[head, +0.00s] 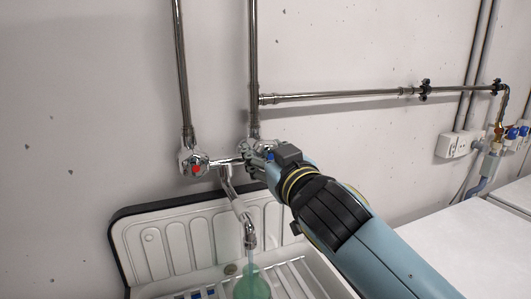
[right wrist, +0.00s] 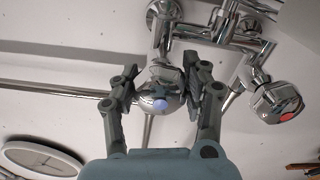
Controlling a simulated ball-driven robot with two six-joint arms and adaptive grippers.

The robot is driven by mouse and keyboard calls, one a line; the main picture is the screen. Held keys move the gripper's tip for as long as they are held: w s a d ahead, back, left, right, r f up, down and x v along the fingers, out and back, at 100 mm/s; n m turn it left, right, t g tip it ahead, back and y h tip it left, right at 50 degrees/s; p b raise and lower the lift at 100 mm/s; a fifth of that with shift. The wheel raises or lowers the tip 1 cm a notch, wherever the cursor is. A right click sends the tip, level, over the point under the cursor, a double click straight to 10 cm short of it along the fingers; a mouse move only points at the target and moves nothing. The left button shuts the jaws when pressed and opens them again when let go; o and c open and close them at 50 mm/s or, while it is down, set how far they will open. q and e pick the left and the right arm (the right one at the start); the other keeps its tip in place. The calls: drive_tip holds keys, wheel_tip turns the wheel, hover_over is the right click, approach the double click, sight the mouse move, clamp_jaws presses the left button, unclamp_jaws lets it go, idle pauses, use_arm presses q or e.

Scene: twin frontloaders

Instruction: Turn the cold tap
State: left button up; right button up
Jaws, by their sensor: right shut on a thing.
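The cold tap is a chrome knob with a blue mark (right wrist: 160,104) in the right wrist view. My left gripper is in neither view.
A chrome spout (head: 238,205) hangs over the white sink (head: 190,236). A green bottle-like vessel (head: 252,287) stands under it; whether water runs is unclear. Metal pipes (head: 340,95) run along the wall. A white surface (head: 460,250) lies to the right.

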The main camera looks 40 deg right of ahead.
drive_tip(key=m+b, duration=0.3)
drive_tip(key=b, duration=0.1)
drive_tip(key=shift+f+m, duration=0.3)
drive_tip(key=shift+m, duration=0.1)
drive_tip(key=shift+r+m+b, duration=0.15)
drive_tip(key=shift+m+b, duration=0.2)
drive_tip(key=shift+m, duration=0.35)
drive_tip(key=shift+a, duration=0.1)
drive_tip(key=o, duration=1.2)
drive_tip(key=shift+r, duration=0.15)
drive_tip(key=v, duration=1.2)
drive_tip(key=shift+a, duration=0.2)
